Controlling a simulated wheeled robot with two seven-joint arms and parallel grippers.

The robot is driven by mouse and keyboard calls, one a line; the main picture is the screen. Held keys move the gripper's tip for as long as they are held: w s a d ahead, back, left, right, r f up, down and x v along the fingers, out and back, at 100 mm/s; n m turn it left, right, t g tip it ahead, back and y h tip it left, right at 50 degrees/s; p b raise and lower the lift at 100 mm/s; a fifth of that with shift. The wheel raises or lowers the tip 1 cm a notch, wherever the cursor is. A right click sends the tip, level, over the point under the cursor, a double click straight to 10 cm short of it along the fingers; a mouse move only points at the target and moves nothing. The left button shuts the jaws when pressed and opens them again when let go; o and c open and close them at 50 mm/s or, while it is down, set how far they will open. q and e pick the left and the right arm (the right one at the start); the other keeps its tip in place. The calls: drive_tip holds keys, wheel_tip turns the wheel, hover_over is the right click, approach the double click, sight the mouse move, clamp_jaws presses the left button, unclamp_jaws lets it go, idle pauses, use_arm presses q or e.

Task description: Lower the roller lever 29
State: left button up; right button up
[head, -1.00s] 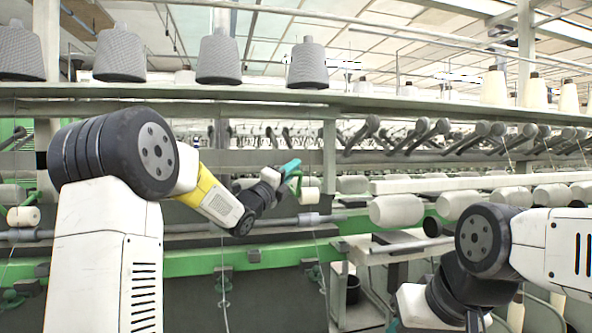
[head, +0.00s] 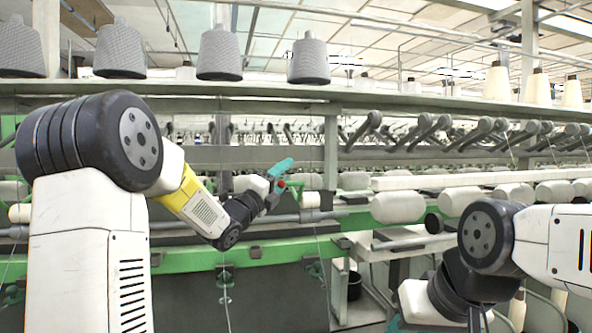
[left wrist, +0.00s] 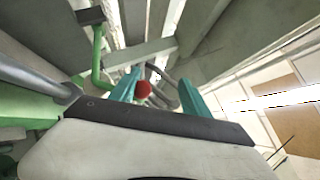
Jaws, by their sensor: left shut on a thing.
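My left gripper (head: 280,172) reaches to the machine's front in the head view, its teal fingers pointing up and to the right. It is shut on a small red knob (head: 281,184), which I take to be the end of the roller lever. In the left wrist view the red knob (left wrist: 143,89) shows between the teal fingers (left wrist: 158,92). The lever's arm is mostly hidden by the gripper, and no number is readable. Only a sliver of my right gripper's teal (head: 402,326) shows at the bottom edge.
A green rail (head: 190,259) runs along the machine below my left gripper. A grey rod (head: 325,215) lies just below and beside the gripper. White rollers (head: 398,207) line the right side. Grey yarn cones (head: 308,61) stand on the shelf above.

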use_arm(q)
drive_tip(key=shift+s+a+f, duration=0.15)
drive_tip(key=shift+s+a, duration=0.6)
drive_tip(key=shift+s, duration=0.35)
use_arm(e)
drive_tip(key=shift+s+a, duration=0.1)
drive_tip(key=shift+s, duration=0.05)
use_arm(q)
drive_tip(key=shift+s+a, duration=0.1)
drive_tip(key=w+f+v, duration=0.1)
drive_tip(key=v, duration=0.7)
drive_tip(key=shift+s+a+f, duration=0.25)
drive_tip(key=shift+s+a, duration=0.1)
use_arm(e)
drive_tip(key=shift+o, duration=0.4)
idle(1.6)
